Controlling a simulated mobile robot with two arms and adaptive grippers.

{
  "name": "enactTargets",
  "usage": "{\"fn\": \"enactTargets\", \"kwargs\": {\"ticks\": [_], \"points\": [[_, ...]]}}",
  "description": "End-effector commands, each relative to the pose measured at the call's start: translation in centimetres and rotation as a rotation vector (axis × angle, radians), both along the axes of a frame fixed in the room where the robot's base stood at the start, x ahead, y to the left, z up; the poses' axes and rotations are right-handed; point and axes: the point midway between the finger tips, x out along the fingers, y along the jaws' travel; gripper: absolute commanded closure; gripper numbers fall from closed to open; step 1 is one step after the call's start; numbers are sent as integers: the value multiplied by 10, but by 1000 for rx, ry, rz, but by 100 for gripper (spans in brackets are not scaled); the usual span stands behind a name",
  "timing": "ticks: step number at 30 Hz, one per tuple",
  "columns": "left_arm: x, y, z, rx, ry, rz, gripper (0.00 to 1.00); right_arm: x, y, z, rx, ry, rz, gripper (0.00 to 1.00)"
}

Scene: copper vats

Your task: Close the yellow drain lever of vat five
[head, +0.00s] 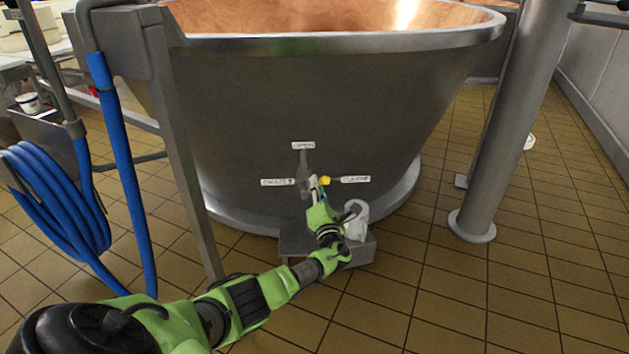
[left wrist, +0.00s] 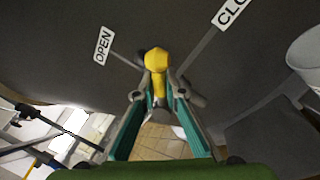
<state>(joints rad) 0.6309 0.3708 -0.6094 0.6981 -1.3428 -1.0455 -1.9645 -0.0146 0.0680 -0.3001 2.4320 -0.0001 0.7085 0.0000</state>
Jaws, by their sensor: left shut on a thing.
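The large steel vat (head: 330,95) with a copper inside stands in front of me. Low on its wall are an OPEN label (head: 303,145), a drain label (head: 278,182) and a CLOSED label (head: 355,179). The yellow drain lever (head: 325,181) shows just left of the CLOSED label in the head view. My left gripper (head: 314,183) is shut on this lever. In the left wrist view, the yellow lever (left wrist: 156,62) sits between the fingertips, between the grey marks leading to OPEN and CLOSED. The lever's base is partly hidden by the gripper. My right gripper is out of view.
A steel box (head: 358,250) stands on the floor below the lever, with a whitish container (head: 356,220) by my wrist. A blue hose (head: 55,205) and a steel leg (head: 185,160) are at the left. A thick steel post (head: 505,130) stands at the right.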

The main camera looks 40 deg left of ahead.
Motion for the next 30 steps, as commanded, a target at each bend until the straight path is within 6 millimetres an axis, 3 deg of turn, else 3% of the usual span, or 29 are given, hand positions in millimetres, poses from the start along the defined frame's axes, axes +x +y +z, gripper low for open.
{"fn": "enactTargets", "kwargs": {"ticks": [15, 30], "points": [[4, -6, -19, 333, 297, 0, 100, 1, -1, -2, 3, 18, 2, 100], [4, -7, -27, 462, 414, 0, 100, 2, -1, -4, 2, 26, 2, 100]]}}
